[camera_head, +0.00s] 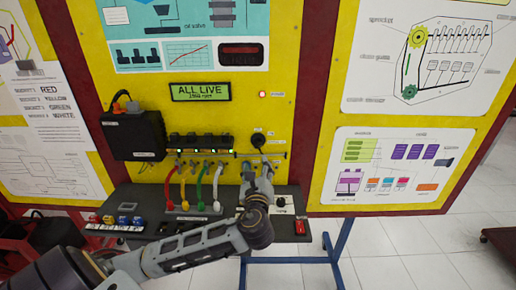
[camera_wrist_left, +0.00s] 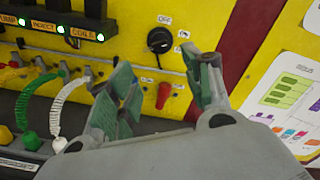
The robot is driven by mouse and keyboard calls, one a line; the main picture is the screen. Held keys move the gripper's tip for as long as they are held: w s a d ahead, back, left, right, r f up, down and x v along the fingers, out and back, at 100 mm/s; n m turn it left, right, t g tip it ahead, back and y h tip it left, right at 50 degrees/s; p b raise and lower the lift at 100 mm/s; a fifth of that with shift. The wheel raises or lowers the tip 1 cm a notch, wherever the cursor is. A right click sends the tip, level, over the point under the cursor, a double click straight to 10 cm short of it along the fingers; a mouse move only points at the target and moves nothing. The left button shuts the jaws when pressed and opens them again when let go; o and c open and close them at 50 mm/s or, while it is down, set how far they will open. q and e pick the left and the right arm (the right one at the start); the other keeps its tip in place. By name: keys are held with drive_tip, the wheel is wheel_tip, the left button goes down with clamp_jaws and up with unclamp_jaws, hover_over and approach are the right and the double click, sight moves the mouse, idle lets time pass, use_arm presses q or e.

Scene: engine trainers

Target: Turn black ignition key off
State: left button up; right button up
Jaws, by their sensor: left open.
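The black ignition key (camera_head: 258,141) is a round black switch on the yellow panel, right of the row of black modules. In the left wrist view the key (camera_wrist_left: 160,40) sits below an OFF label, with small labels around it; its exact setting is too small to tell. My left gripper (camera_head: 257,172) is just below the key in the head view. In the left wrist view its fingers (camera_wrist_left: 163,85) are spread apart with nothing between them, and the key is beyond and above them, untouched. My right gripper is out of view.
A red plug (camera_wrist_left: 163,95) shows on the panel behind the fingers. Colored coiled leads (camera_head: 200,188) stand left of my gripper. The display (camera_head: 201,92) reads ALL LIVE. A dark shelf (camera_head: 140,205) runs below the panel, with a red switch (camera_head: 300,227) at its right.

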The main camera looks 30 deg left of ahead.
sight(258, 147)
use_arm(q)
drive_tip(key=p+x, duration=0.1)
drive_tip(key=x, duration=1)
drive_tip(key=shift+w+a+r+p, duration=0.1)
drive_tip(key=shift+w+a+p, duration=0.15)
drive_tip(key=shift+p, duration=0.15)
drive_tip(key=shift+x, duration=0.95)
drive_tip(key=shift+c, duration=0.3)
drive_tip(key=c, duration=0.9)
drive_tip(key=shift+c, duration=0.2)
